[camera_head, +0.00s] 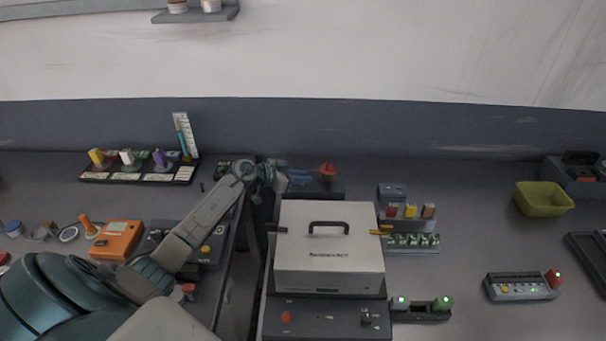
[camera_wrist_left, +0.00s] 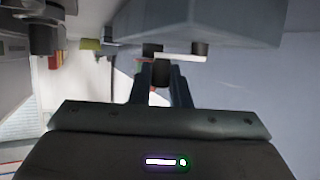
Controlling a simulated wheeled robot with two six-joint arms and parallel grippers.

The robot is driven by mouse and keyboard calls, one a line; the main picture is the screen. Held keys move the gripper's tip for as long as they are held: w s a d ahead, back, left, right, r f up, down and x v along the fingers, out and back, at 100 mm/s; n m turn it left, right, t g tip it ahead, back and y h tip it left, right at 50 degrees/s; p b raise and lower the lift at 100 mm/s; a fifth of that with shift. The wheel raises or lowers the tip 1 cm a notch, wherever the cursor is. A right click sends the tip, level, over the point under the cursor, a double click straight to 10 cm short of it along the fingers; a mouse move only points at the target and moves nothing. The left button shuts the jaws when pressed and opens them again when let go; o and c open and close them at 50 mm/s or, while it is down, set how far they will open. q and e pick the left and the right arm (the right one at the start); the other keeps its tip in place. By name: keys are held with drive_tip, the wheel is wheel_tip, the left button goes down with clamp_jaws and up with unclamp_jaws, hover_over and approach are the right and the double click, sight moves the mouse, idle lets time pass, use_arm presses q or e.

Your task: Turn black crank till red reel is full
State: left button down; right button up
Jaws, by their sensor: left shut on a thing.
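My left gripper (camera_head: 298,177) reaches across to a dark device at the back, just behind the white box. In the left wrist view my left gripper (camera_wrist_left: 160,88) is shut on a dark upright knob, the handle of the black crank (camera_wrist_left: 160,73). A pale flat bar beside the handle runs to a second dark post under a grey block. A red reel-like part (camera_head: 328,170) stands on the dark device, right of the fingers. How full it is cannot be told. In the head view the crank is hidden or too small to make out. My right gripper is out of view.
A white lidded box (camera_head: 329,270) with a black handle stands in front of the device. Racks of coloured plugs stand left (camera_head: 137,176) and right (camera_head: 411,241). A yellow-green bin (camera_head: 543,198) is at the far right. The right-hand bench has clear room behind.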

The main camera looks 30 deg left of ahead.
use_arm(q)
drive_tip(key=shift+s+a+f+m+g+h+b, duration=0.1)
drive_tip(key=shift+a+m+g+h+b, duration=0.15)
drive_tip(key=shift+m+h, duration=0.25)
drive_tip(key=shift+s+m+g+h+b, duration=0.1)
drive_tip(key=shift+m+g+h+b, duration=0.05)
drive_tip(key=shift+m+g+h, duration=0.3)
drive_tip(key=shift+s+a+m+g+h+b, duration=0.1)
drive_tip(key=shift+s+m+g+h+b, duration=0.05)
drive_tip(key=shift+m+g+h+b, duration=0.6)
drive_tip(key=shift+s+a+m+g+h+b, duration=0.2)
drive_tip(key=shift+m+g+h+b, duration=0.2)
drive_tip(key=shift+m+g+b, duration=0.5)
drive_tip(key=shift+s+a+m+g+h+b, duration=0.15)
drive_tip(key=shift+m+g+h+b, duration=0.25)
drive_tip(key=shift+m+g+b, duration=0.45)
drive_tip(key=c, duration=1.4)
unclamp_jaws()
drive_tip(key=shift+o, duration=0.2)
